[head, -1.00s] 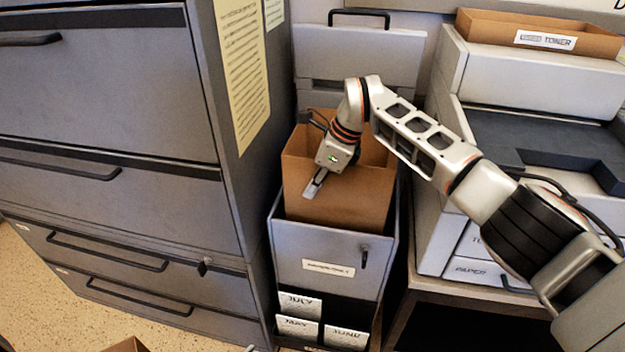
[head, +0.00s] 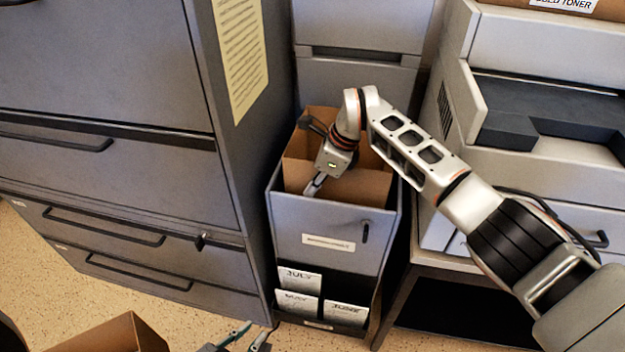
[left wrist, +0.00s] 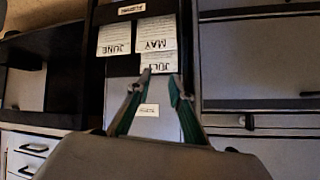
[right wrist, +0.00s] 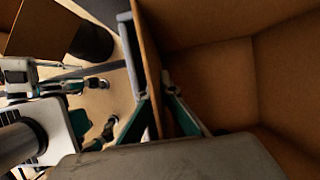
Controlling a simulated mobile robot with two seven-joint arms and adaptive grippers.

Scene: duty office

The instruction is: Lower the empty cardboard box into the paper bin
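The empty brown cardboard box (head: 365,186) is upright inside the grey paper bin (head: 325,222), with its rear wall still standing above the bin's rim. Its lower part is hidden by the bin's front. My right gripper (head: 315,185) is shut on one wall of the box; in the right wrist view a finger lies on each side of that wall (right wrist: 153,60), and the bare inside of the box (right wrist: 215,75) shows. My left gripper (head: 257,333) is open and empty, low in front of the bin; in the left wrist view its fingertips (left wrist: 159,76) point toward the bin's month cards.
Grey filing drawers (head: 110,190) stand close on the bin's left. A printer (head: 545,130) on a stand is on the right. Another open cardboard box (head: 125,335) is at the lower left. Cards sit in a black holder (head: 320,295) on the bin's front.

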